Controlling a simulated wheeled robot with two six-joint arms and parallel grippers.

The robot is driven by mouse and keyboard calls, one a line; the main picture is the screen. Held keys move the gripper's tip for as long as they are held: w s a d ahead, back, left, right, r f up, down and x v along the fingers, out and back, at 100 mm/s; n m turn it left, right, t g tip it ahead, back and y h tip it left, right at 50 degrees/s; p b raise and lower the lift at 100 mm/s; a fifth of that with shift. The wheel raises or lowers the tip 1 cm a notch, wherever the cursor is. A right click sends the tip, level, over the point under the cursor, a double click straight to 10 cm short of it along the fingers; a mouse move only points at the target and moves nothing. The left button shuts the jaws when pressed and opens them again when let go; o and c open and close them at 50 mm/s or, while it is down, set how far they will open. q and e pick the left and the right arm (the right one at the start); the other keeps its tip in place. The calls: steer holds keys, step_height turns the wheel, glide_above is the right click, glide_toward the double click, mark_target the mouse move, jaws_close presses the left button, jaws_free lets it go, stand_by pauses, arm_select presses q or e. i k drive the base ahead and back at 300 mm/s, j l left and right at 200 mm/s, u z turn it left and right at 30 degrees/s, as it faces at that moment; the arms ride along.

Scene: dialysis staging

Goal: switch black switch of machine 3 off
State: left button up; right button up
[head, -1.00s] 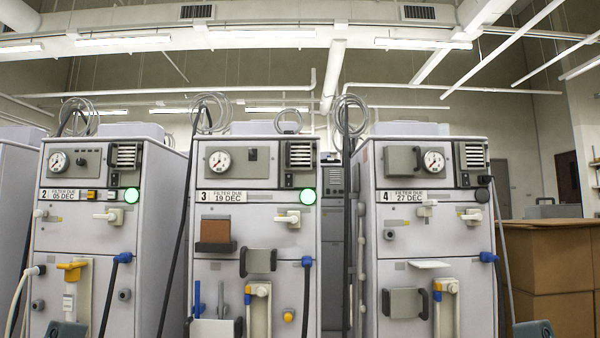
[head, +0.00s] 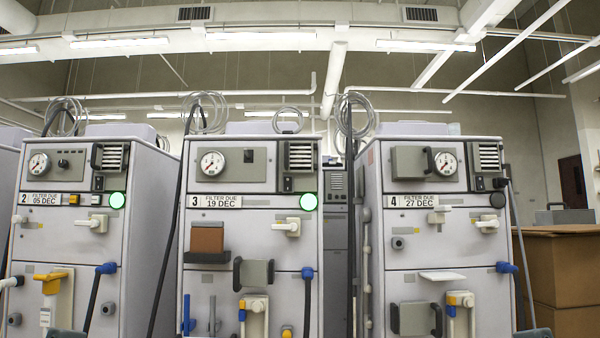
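Machine 3 (head: 262,240) stands in the middle of the head view, labelled "3 FILTER DUE 19 DEC" (head: 215,201). Another small black control (head: 288,184) sits under the vent grille. I cannot tell the position of either. The round lamp (head: 307,201) on machine 3 glows green.
Machine 2 (head: 70,245), with a lit green lamp (head: 117,201), stands left. Machine 4 (head: 425,250), with a dark lamp (head: 497,200), stands right. Handles, hoses and a brown box (head: 208,240) project from the fronts. Cardboard boxes (head: 560,270) stand far right.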

mark_target(288, 180)
steer(key=i, duration=1.3)
